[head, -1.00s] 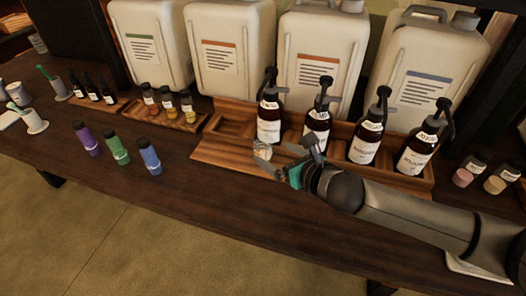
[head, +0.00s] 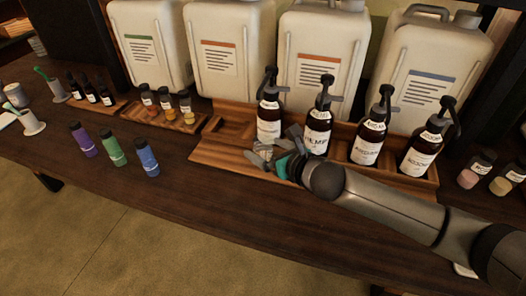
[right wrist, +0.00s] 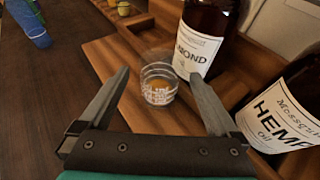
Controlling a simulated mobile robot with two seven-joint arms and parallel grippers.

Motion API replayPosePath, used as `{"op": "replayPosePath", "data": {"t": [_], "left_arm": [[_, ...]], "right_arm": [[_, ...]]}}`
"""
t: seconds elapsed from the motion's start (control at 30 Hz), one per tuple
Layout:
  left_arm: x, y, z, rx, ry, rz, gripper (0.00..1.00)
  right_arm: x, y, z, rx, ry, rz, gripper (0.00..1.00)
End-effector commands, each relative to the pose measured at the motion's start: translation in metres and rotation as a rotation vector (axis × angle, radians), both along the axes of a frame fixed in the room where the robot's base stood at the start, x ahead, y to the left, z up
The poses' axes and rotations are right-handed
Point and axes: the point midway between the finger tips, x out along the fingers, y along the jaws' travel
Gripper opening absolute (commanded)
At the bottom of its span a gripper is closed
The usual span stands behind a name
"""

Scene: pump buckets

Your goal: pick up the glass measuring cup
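The glass measuring cup (right wrist: 159,88) is small and clear with white markings, and shows something orange-brown through it. It stands upright on the wooden tray, in front of the almond pump bottle. My right gripper (right wrist: 160,76) is open, with one finger to each side of the cup in the right wrist view; I cannot tell whether the fingers touch it. In the head view my right gripper (head: 268,152) is low at the tray's front edge and largely hides the cup. My left gripper is not in view.
The almond bottle (right wrist: 203,38) stands close behind the cup, and the hemp bottle (right wrist: 282,108) is close to the right finger. Two more pump bottles share the wooden tray (head: 222,155). Purple, green and blue bottles (head: 148,157) stand left. Large canisters (head: 230,50) line the back.

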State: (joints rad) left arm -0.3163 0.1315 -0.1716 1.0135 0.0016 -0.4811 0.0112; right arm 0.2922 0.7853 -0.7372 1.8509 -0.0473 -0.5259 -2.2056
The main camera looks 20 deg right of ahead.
Motion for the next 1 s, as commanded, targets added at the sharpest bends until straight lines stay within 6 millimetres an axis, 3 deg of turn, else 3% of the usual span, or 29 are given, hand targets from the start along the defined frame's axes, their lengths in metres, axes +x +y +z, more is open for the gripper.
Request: {"op": "replayPosePath", "data": {"t": [0.07,0.8,0.87,1.0], "left_arm": [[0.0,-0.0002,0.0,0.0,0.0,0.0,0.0],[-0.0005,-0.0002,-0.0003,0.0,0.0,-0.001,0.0],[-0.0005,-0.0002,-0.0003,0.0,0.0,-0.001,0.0],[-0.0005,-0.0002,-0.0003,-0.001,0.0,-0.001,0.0]], "right_arm": [[-0.0001,0.0,0.0,0.0,0.0,0.0,0.88],[-0.0003,-0.0002,-0.0002,0.0,0.0,-0.001,0.05],[-0.0002,-0.0002,0.0003,0.0,-0.001,0.0,0.0],[-0.0002,-0.0002,0.0003,0.0,-0.001,0.0,0.0]]}}
